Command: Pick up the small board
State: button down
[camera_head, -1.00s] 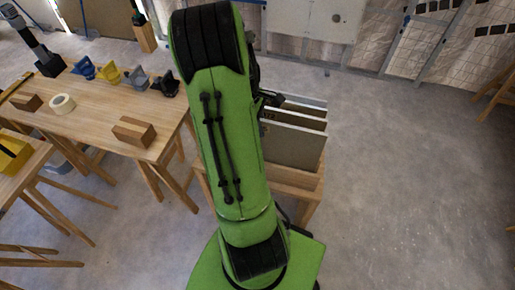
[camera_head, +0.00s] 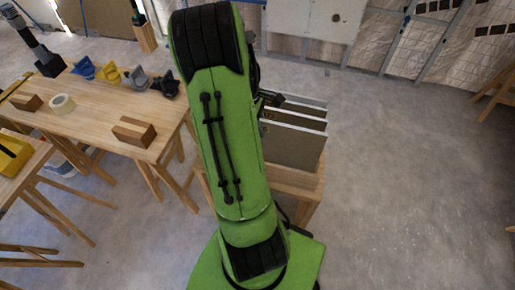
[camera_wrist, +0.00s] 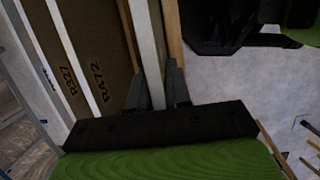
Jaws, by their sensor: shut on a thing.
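Several flat boards stand upright in a wooden rack (camera_head: 305,187), right of my arm in the head view. The nearest board (camera_head: 294,149) shows a grey-brown face, partly hidden by my arm. In the wrist view, my gripper (camera_wrist: 160,92) has one finger on each side of a pale board edge (camera_wrist: 149,48) and is shut on this board.
A wooden table (camera_head: 100,110) with a tape roll (camera_head: 62,104), wooden blocks and clamps stands at left. The floor (camera_head: 400,180) at right is open.

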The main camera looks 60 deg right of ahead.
jog(key=shift+r, duration=0.1)
notch_tip(320, 180, up, 18)
jog(key=p, duration=0.5)
jog(key=shift+p, duration=0.3)
